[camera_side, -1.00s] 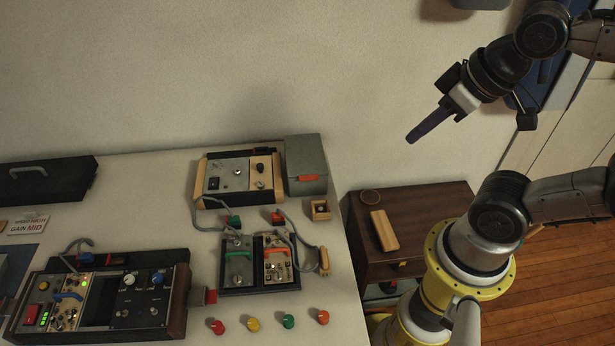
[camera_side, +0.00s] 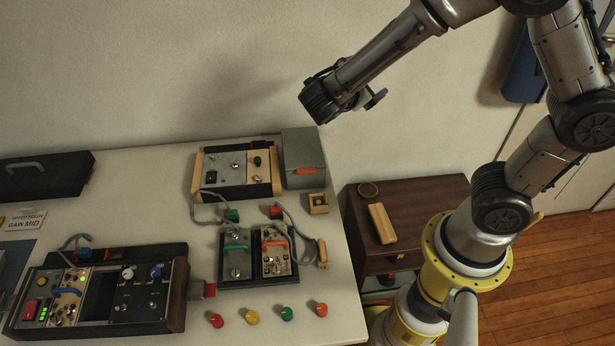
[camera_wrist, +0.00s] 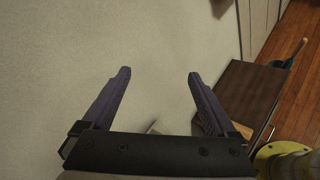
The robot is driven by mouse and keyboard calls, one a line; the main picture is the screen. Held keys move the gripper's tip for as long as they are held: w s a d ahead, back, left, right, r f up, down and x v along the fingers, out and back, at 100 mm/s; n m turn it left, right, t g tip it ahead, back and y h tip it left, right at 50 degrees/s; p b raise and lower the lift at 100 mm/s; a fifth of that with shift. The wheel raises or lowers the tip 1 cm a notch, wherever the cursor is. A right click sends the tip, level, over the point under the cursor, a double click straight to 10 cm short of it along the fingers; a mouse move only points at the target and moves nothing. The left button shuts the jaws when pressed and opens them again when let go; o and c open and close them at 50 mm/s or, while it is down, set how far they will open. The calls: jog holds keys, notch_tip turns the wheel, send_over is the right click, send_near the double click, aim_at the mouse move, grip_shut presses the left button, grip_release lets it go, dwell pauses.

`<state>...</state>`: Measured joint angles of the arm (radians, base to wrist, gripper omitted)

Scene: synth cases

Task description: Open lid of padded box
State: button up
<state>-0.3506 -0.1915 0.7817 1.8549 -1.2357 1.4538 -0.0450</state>
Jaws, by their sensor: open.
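A grey-green box (camera_side: 303,158) with an orange-red tab on its front stands at the back right corner of the table, its lid shut. It is probably the padded box, though no padding shows. My gripper (camera_wrist: 159,73) is open and empty in the wrist view, its two purple fingers apart in front of the bare wall. In the side view my gripper (camera_side: 376,98) is above and to the right of the grey-green box, clear of it; its fingers are mostly hidden.
A wood-sided device (camera_side: 236,170) stands just left of the box, and a small wooden tray (camera_side: 318,203) is in front. Cables and two small modules lie nearer. A brown cabinet (camera_side: 420,190) bearing a wooden block (camera_side: 383,224) stands right. A black case (camera_side: 45,174) is far left.

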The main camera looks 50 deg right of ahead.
jog(key=w+a+f+n+t+h, duration=0.1)
jog(key=w+a+f+n+t, duration=0.5)
jog(key=a+f+n, duration=0.15)
jog(key=n+t+y, duration=0.3)
jog(key=n+t, duration=0.2)
jog(key=n, duration=0.2)
send_over(307, 173)
jog(key=v, duration=0.5)
notch_tip(307, 173, down, 10)
notch_tip(307, 173, down, 7)
jog(key=shift+w+r, duration=0.15)
jog(key=shift+w+d+f, duration=0.25)
jog(key=shift+w+d, duration=0.3)
jog(key=shift+d, duration=0.05)
jog(key=shift+w+d, duration=0.5)
grip_shut()
